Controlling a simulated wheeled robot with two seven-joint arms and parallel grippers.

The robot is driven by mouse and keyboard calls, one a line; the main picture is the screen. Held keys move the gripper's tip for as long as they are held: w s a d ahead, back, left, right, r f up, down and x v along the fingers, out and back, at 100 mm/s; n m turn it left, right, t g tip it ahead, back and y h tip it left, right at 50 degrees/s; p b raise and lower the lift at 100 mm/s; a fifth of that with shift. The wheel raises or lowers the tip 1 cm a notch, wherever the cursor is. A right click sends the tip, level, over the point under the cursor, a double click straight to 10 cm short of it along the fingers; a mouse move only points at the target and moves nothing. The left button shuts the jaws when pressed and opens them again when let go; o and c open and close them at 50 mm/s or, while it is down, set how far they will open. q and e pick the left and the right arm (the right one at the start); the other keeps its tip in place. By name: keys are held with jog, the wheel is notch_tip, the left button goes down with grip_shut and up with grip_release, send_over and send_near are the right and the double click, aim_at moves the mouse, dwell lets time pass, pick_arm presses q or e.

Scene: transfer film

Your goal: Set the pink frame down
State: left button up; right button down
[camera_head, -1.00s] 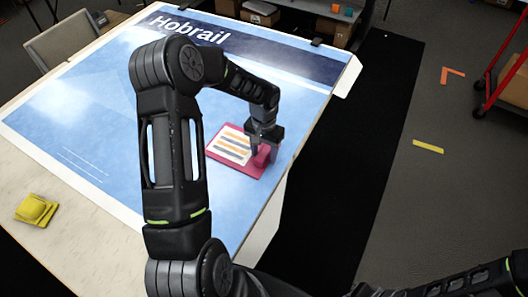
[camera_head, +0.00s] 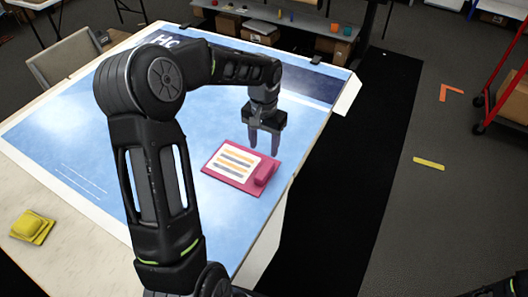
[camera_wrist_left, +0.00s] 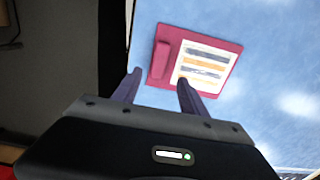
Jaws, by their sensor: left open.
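The pink frame (camera_head: 228,178) lies flat on the blue printed sheet, near the table's right edge. It has a white panel with orange and grey stripes and a raised pink grip block (camera_head: 265,173) at its right end. My left gripper (camera_head: 264,152) is open and empty, above and just beyond the grip block, apart from it. In the left wrist view, the pink frame (camera_wrist_left: 222,88) lies ahead of my open left fingers (camera_wrist_left: 157,88), with nothing between them. My right gripper is not in view.
The blue sheet (camera_head: 190,130) covers most of the table. A black mat (camera_head: 345,180) and floor with orange and yellow marks lie to the right. A chair (camera_head: 68,62) stands at the back left.

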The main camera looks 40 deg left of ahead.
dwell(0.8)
pick_arm(q)
jog(key=s+d+f+h, duration=0.2)
jog(key=s+d+f, duration=0.1)
jog(key=d+f, duration=0.65)
jog(key=s+d+f+h, duration=0.2)
jog(key=s+d+f, duration=0.1)
jog(key=d+f, duration=0.6)
jog(key=s+d+f, duration=0.3)
jog(key=s+d, duration=0.2)
jog(key=s, duration=0.2)
jog(key=s+d+f, duration=0.4)
jog(key=s+d, duration=0.1)
jog(key=s, duration=0.3)
jog(key=shift+s+n+t, duration=0.25)
jog(key=shift+n+t, duration=0.05)
